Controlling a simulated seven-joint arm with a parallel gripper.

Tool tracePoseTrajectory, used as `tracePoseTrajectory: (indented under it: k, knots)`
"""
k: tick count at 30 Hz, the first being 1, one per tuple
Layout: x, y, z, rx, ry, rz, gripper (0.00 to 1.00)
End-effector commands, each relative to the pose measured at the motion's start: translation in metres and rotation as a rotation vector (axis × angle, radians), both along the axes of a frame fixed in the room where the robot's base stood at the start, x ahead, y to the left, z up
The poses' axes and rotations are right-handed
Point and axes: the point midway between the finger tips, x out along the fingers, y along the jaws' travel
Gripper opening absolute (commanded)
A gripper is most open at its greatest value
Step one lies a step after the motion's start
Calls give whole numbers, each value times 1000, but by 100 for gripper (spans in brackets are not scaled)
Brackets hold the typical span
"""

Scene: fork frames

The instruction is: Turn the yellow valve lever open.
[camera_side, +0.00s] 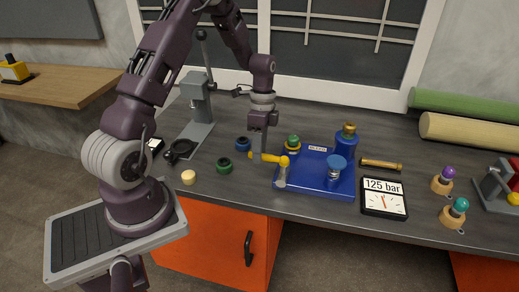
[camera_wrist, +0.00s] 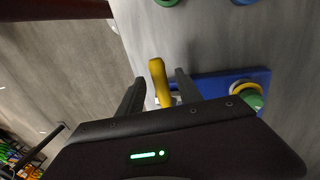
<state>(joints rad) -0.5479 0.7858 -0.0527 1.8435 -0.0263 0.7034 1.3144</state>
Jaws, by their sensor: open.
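The yellow valve lever (camera_side: 270,158) sits on a grey post at the left front corner of a blue base (camera_side: 310,184). It points left in the side view. My gripper (camera_side: 259,150) hangs pointing down at the lever's free end. In the wrist view the lever (camera_wrist: 158,78) stands between the two dark fingers of my gripper (camera_wrist: 158,84), with gaps on both sides. The fingers are open. Whether the fingertips reach down to the lever's height is hard to tell. The blue base (camera_wrist: 255,75) shows partly behind the right finger.
A blue bottle-like part (camera_side: 345,140), a green knob (camera_side: 293,142) and a blue knob (camera_side: 337,162) are by the base. A gauge reading 125 bar (camera_side: 384,198) lies to the right. Green (camera_side: 224,165) and blue (camera_side: 242,144) rings lie left of the lever. A grey press (camera_side: 200,100) stands behind.

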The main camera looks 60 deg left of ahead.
Motion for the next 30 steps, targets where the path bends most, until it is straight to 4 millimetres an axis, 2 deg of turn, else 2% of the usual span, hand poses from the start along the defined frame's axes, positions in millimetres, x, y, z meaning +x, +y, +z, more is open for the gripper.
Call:
tracePoseTrajectory:
  k: [7, 13, 30]
  knots:
    - [0, 0, -1, 1, -1, 0, 40]
    - [0, 0, -1, 1, -1, 0, 1]
    - [0, 0, -1, 1, -1, 0, 0]
